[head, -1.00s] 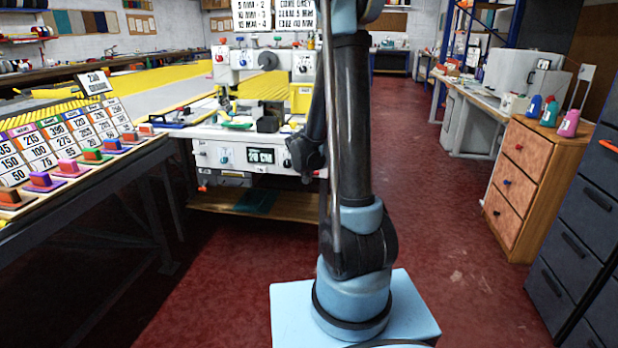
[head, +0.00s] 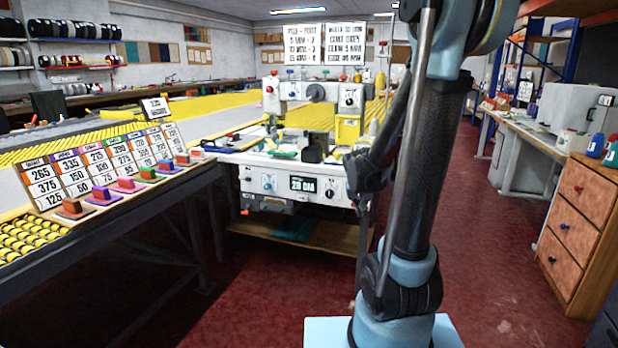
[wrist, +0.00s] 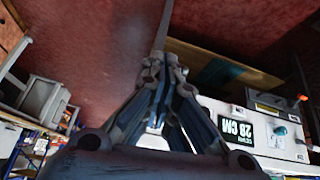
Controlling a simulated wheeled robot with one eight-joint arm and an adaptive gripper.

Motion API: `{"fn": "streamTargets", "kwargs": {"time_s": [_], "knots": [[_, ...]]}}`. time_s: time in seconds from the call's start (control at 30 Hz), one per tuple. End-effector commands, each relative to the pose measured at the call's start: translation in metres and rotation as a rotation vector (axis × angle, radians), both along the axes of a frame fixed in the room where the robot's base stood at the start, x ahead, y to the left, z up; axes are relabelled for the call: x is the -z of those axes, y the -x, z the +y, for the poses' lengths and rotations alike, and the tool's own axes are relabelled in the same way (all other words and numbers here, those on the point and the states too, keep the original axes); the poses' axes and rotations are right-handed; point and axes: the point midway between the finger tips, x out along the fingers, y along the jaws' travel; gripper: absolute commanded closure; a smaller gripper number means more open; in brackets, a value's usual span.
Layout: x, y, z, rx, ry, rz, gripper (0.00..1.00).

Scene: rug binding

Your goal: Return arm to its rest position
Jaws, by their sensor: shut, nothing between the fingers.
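My gripper (wrist: 158,72) shows in the wrist view with its fingers drawn together and nothing between them. It points toward the red floor and the underside of the machine bench. In the head view my arm stands upright at centre right, its upper part running out of the top of the picture. The gripper appears clear of all objects. The white binding machine (head: 290,180) stands beyond the arm, with its dark display (head: 303,185); the display also shows in the wrist view (wrist: 236,132), tilted.
A long table on the left holds a number board (head: 105,165) and a row of coloured blocks. A wooden drawer cabinet (head: 578,225) and a workbench (head: 530,135) stand on the right. The red floor (head: 490,240) between is clear.

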Motion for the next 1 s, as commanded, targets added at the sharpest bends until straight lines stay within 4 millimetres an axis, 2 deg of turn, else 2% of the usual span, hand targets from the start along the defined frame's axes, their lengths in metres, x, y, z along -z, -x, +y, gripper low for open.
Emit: {"fn": "streamTargets", "kwargs": {"time_s": [0.03, 0.5, 1.0], "knots": [[-0.004, 0.011, -0.002, -0.006, -0.001, 0.014, 1.0], [-0.02, 0.11, -0.01, -0.092, -0.019, 0.149, 1.0], [-0.013, 0.215, -0.006, -0.208, -0.061, 0.276, 1.0]]}}
